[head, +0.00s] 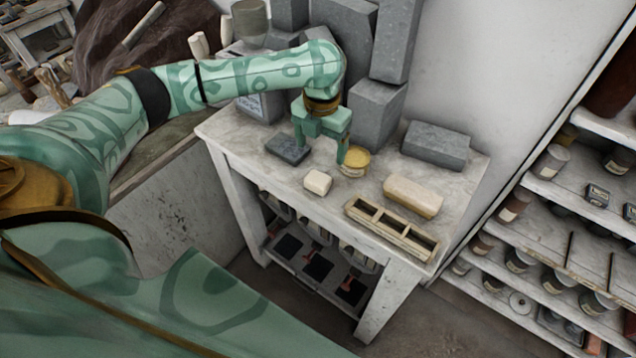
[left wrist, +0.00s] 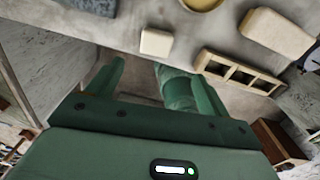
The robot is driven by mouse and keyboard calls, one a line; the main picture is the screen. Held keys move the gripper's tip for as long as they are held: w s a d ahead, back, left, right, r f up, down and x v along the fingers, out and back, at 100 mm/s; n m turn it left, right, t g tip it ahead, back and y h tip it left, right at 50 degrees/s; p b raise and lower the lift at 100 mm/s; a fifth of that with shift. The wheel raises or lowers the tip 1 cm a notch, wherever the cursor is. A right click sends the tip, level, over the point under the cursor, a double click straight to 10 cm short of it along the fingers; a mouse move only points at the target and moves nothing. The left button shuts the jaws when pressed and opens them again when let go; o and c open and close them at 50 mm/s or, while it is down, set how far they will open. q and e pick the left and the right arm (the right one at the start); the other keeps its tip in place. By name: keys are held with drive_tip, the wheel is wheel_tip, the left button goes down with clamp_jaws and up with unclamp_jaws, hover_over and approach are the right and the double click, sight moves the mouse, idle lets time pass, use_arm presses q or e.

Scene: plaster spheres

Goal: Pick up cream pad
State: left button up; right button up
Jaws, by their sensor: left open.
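The cream pad (head: 318,182) is a small pale block with rounded edges, lying on the worktable (head: 235,150) near its front edge. In the left wrist view the cream pad (left wrist: 156,42) shows beyond the fingertips, between their lines. My left gripper (head: 320,148) points down over the table, behind the pad in the head view. Its fingers are apart with nothing between them, as the left wrist view (left wrist: 160,62) also shows. The pad is fully visible and apart from the fingers. My right gripper is not in view.
A dark grey block (head: 288,149) lies left of the gripper, and a round yellow-topped tin (head: 354,162) stands close right. A divided wooden tray (head: 391,228) and a larger cream block (head: 413,196) lie to the right. Grey stone blocks (head: 376,112) stand behind.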

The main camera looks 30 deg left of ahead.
sight(318, 178)
use_arm(q)
wheel_tip(318, 178, down, 7)
drive_tip(key=shift+f+b, duration=0.1)
drive_tip(key=shift+b, duration=0.45)
drive_tip(key=f, duration=0.5)
drive_tip(key=shift+a+b, duration=0.4)
drive_tip(key=shift+r, duration=0.1)
drive_tip(key=c, duration=1.1)
